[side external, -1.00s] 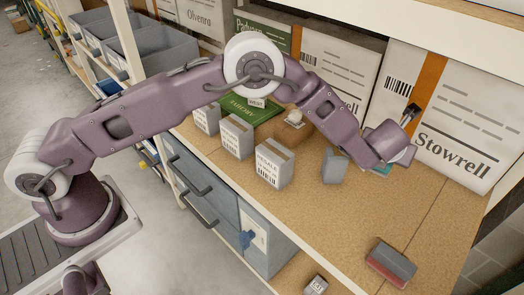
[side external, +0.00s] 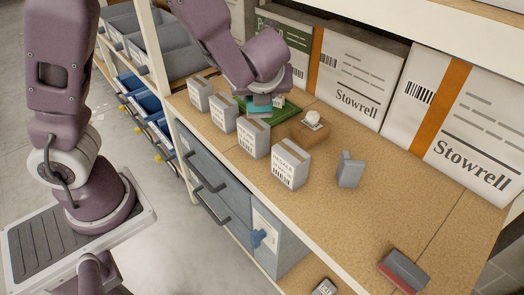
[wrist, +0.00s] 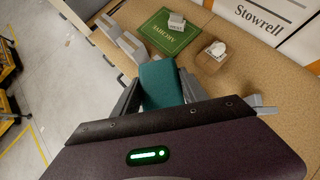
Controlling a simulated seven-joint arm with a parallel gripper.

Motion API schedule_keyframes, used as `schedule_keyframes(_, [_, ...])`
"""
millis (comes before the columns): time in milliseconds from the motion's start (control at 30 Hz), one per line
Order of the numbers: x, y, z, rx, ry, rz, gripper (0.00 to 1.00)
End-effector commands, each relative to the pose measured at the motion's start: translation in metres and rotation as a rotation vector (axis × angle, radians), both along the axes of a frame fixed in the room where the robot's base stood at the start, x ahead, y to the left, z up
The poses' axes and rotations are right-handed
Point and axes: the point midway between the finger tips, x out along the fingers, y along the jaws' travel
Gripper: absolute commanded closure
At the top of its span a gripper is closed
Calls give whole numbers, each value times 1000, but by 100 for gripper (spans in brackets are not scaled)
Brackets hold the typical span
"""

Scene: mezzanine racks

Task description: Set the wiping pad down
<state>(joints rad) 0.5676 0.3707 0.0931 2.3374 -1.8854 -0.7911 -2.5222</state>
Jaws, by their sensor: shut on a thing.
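The wiping pad is a teal block (wrist: 162,84) held between the two grey fingers of my gripper (wrist: 158,80) in the wrist view. In the side view the teal pad (side external: 262,104) shows only in part beneath my wrist, and the fingers are mostly hidden. My gripper is shut on the pad, above the worktop near the row of small cartons. A green mat with white lettering (wrist: 154,36) lies just beyond the pad in the wrist view.
Several small white cartons (side external: 290,163) stand in a row along the front edge. A brown block with a white knob (side external: 309,131), a grey upright piece (side external: 349,171) and a grey-and-red block (side external: 403,269) stand farther right. Large Stowrell boxes (side external: 352,70) line the back. The right worktop is mostly clear.

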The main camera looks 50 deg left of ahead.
Motion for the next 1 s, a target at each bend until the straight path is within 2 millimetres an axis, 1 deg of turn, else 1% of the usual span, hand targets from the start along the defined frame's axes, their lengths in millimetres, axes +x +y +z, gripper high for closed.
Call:
schedule_keyframes(300, [3, -3, -1, 0, 0, -10, 90])
schedule_keyframes(367, [10, -10, -2, 1, 1, -30, 90])
schedule_keyframes(467, [32, -32, -8, -1, 1, -93, 90])
schedule_keyframes(567, [62, -65, -17, 0, 2, -187, 90])
schedule_keyframes(600, [75, -80, -22, 0, 2, -229, 90])
schedule_keyframes(667, [94, -106, -31, -1, 2, -298, 90])
schedule_keyframes(700, [108, -125, -38, -1, 2, -347, 90])
schedule_keyframes(767, [128, -155, -51, -1, 2, -425, 90])
schedule_keyframes(800, [141, -176, -61, -1, 3, -479, 90])
schedule_keyframes(867, [159, -208, -77, -2, 4, -558, 90])
schedule_keyframes(900, [171, -228, -88, -2, 3, -608, 90])
schedule_keyframes(967, [187, -257, -105, -2, 4, -681, 90])
schedule_keyframes(1000, [197, -275, -118, -1, 4, -727, 90])
